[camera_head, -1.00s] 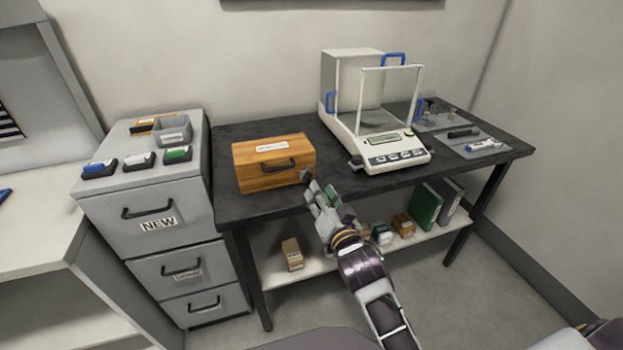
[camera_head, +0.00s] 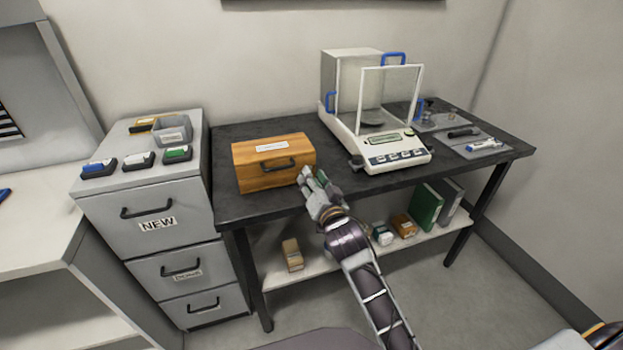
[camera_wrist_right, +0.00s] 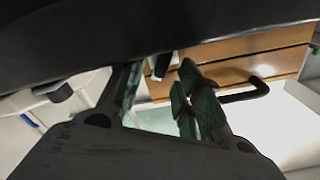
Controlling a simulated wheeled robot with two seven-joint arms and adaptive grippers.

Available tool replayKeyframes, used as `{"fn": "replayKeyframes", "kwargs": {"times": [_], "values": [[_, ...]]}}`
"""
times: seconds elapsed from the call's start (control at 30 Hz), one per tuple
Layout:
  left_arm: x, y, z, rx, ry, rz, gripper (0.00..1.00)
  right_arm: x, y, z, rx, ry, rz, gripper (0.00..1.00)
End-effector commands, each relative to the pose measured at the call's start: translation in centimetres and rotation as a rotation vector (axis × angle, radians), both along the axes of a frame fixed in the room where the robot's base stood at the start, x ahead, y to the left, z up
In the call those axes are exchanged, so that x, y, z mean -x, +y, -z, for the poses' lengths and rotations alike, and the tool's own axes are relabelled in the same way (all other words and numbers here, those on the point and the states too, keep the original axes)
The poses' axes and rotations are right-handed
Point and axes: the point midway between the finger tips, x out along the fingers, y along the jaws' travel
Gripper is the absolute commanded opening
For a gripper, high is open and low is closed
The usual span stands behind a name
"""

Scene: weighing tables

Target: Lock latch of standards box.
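The standards box, a wooden box (camera_head: 262,178) with a white label and a dark handle (camera_head: 278,166), sits on the left of the dark table. Its lid looks down. My right gripper (camera_head: 312,177) is at the box's front right corner, fingers pointing toward it. In the right wrist view the green-padded fingers (camera_wrist_right: 160,95) stand apart, with a gap between them. The box front (camera_wrist_right: 235,62) and handle (camera_wrist_right: 245,93) show beyond. A small dark piece (camera_wrist_right: 163,66) shows near the fingers, possibly the latch; its position and any contact are unclear. My left gripper is out of view.
A balance with a glass shield (camera_head: 380,145) stands right of the box. A grey drawer cabinet (camera_head: 150,215) stands left of the table (camera_head: 245,205). A lower shelf (camera_head: 335,263) holds small boxes and binders. Bare tabletop lies between box and balance.

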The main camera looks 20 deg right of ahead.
Motion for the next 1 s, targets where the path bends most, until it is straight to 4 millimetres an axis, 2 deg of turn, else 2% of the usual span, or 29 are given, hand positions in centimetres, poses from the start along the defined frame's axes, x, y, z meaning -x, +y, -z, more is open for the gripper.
{"fn": "replayKeyframes", "kwargs": {"times": [0.2,0.57,0.83,1.0], "values": [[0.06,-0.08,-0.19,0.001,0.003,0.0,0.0,-0.82,0.03,-0.02,0.0,0.0,0.0,0.34],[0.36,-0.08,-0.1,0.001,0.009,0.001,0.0,-0.92,0.03,-0.02,0.0,0.0,0.0,0.34],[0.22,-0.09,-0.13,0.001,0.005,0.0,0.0,-0.91,0.02,-0.03,0.0,0.0,0.0,0.0],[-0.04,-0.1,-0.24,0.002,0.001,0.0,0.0,-0.91,0.02,-0.03,0.0,0.0,0.0,0.0]]}}
